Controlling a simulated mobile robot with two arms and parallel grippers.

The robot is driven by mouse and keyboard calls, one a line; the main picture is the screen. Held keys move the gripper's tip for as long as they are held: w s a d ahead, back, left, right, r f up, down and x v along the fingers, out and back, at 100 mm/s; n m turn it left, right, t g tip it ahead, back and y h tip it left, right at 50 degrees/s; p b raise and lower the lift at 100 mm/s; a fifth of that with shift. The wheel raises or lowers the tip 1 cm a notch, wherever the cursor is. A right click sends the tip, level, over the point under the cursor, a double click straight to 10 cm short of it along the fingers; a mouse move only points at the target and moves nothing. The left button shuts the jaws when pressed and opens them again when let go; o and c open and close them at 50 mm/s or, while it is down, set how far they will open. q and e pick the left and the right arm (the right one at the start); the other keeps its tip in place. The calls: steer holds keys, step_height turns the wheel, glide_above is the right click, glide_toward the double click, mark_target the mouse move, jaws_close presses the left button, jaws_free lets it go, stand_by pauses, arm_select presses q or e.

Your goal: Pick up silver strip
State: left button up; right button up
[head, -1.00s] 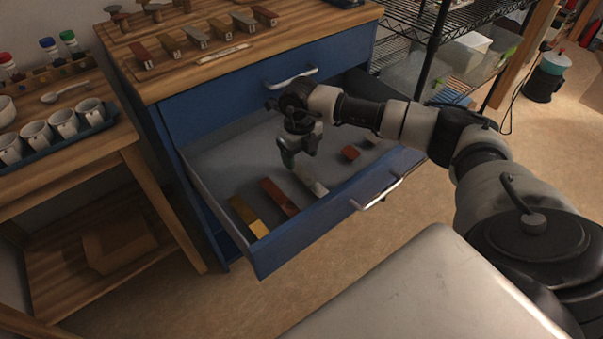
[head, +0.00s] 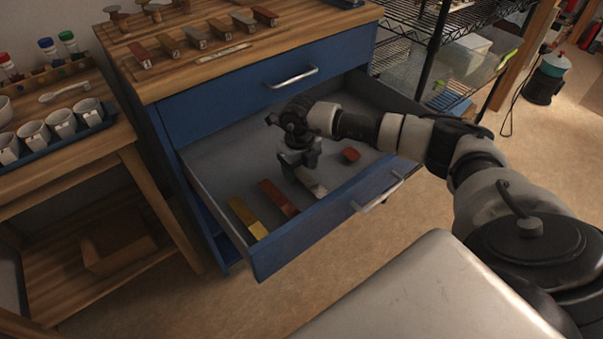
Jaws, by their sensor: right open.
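The silver strip (head: 313,184) lies flat in the open blue drawer (head: 212,172), to the right of a reddish-brown strip (head: 279,198) and a yellow strip (head: 247,217). My right gripper (head: 299,172) is inside the drawer, open, with its fingers low at the far end of the silver strip. The gripper hides that end of the strip. I cannot tell whether the fingers touch it. My left gripper does not show.
A small red-brown block (head: 351,155) lies in the drawer right of the gripper. The drawer front with its handle (head: 377,193) stands nearest me. Sample strips lie on the wooden cabinet top (head: 150,88). A wooden table with cups (head: 62,123) stands left.

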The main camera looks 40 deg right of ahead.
steer(key=shift+c, duration=0.3)
jaws_close()
